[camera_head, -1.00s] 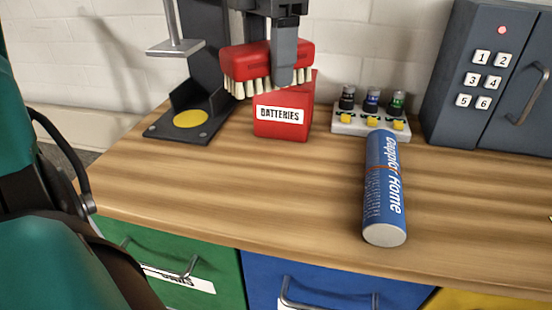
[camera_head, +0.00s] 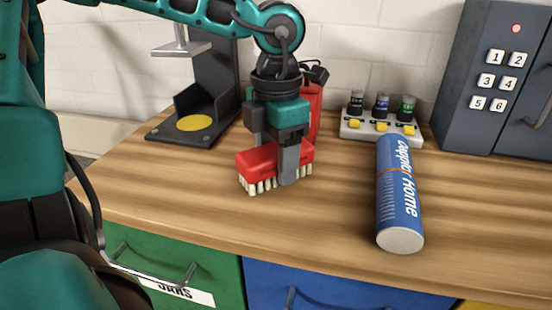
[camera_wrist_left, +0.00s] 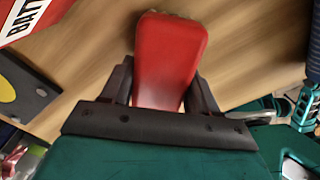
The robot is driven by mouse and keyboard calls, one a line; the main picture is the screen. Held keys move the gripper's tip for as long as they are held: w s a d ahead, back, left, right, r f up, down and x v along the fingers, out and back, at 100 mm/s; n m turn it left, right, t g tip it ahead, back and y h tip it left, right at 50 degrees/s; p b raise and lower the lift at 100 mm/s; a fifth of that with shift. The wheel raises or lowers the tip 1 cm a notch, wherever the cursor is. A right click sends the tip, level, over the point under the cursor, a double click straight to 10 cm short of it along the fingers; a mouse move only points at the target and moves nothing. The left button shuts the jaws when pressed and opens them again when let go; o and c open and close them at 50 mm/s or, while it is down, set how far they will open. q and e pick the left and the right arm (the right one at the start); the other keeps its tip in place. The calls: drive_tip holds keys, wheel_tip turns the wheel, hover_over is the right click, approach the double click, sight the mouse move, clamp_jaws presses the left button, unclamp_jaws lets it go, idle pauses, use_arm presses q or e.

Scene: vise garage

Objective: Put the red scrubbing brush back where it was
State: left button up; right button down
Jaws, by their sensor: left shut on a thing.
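The red scrubbing brush (camera_head: 262,160) with pale bristles is held in my left gripper (camera_head: 277,168), whose fingers are shut on its red body. Its bristles point down at the wooden worktop, in front of the batteries box; I cannot tell whether they touch the wood. In the left wrist view the brush (camera_wrist_left: 168,58) shows as a red block between the two dark fingers (camera_wrist_left: 160,95). My right gripper is not in view.
The red batteries box (camera_head: 314,112) is mostly hidden behind my left gripper. A black stand with a yellow disc (camera_head: 195,122) is behind left. A blue cylinder (camera_head: 399,195) lies to the right, before a white rack of small bottles (camera_head: 380,128). A grey keypad cabinet (camera_head: 490,80) stands far right. The front-middle worktop (camera_head: 320,215) is bare.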

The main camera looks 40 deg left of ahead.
sight(276, 149)
use_arm(q)
drive_tip(key=shift+r, duration=0.1)
drive_tip(key=o, duration=0.9)
drive_tip(key=shift+o, duration=0.2)
drive_tip(key=shift+r, duration=0.2)
wheel_tip(276, 149, up, 11)
drive_tip(key=p, duration=0.2)
drive_tip(key=shift+w+f+p, duration=0.1)
drive_tip(key=shift+p, duration=0.3)
drive_tip(key=shift+r, duration=0.4)
